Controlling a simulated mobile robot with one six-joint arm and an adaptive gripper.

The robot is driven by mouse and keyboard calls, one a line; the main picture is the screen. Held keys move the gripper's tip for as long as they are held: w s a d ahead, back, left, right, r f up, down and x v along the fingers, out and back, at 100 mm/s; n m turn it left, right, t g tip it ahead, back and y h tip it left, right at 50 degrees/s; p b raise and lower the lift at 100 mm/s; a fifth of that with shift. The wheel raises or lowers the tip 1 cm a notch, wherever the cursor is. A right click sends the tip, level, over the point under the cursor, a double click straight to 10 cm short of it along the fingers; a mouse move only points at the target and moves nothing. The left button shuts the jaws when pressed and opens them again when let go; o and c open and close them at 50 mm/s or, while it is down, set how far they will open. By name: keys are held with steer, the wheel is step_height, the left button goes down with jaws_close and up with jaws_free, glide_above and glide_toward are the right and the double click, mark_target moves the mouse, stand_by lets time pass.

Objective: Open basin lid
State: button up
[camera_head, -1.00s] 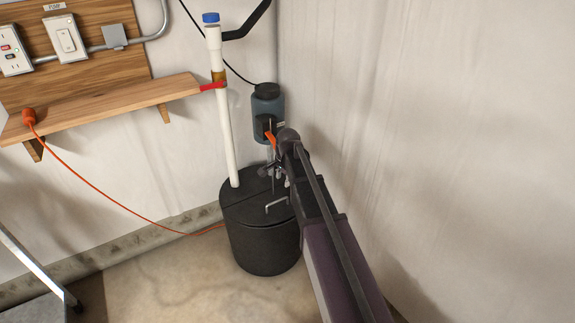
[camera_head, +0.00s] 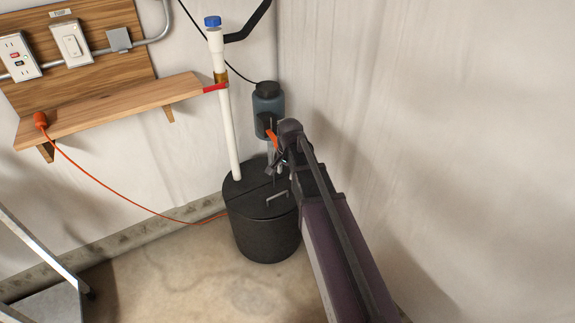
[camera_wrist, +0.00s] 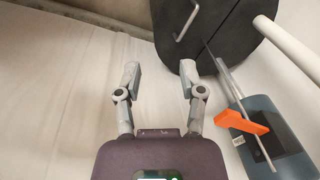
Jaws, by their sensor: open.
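The black round basin (camera_head: 262,232) stands on the floor in the corner. Its flat lid (camera_head: 244,187) lies closed on top, split by a straight seam, with a metal handle (camera_head: 277,197) on the front half. In the wrist view the lid (camera_wrist: 160,22) is at the top, with its bent handle (camera_wrist: 187,22) just left of the seam. My gripper (camera_wrist: 160,80) is open and empty, its fingertips just short of the lid's edge in that picture. In the head view my gripper (camera_head: 277,166) is above the back right of the lid, partly hidden by my arm.
A white pipe (camera_head: 229,120) rises from the lid's back left. A wooden shelf (camera_head: 110,108) and an orange cord are at left. The right wall is close to my arm.

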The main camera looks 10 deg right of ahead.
steer(key=shift+s+r+n+p, duration=0.3)
steer(key=shift+s+r+p, duration=0.25)
steer(key=shift+r, duration=0.2)
steer(key=shift+s+r+n+p, duration=0.3)
steer(key=shift+s+r+p, duration=0.25)
steer(key=shift+r, duration=0.15)
steer(key=shift+s+a, duration=0.1)
steer(key=shift+s, duration=0.15)
steer(key=c, duration=0.7)
steer(key=s+n, duration=0.2)
steer(key=s, duration=0.2)
steer(key=s+n, duration=0.2)
steer(key=s, duration=0.2)
steer(key=s+n+g, duration=0.1)
steer(key=s+n, duration=0.2)
steer(key=s, duration=0.2)
steer(key=shift+s+a+f, duration=0.1)
steer(key=shift+a, duration=0.15)
jaws_close()
steer(key=shift+s+n, duration=0.4)
steer(key=shift+s, duration=0.05)
steer(key=shift+d, duration=0.15)
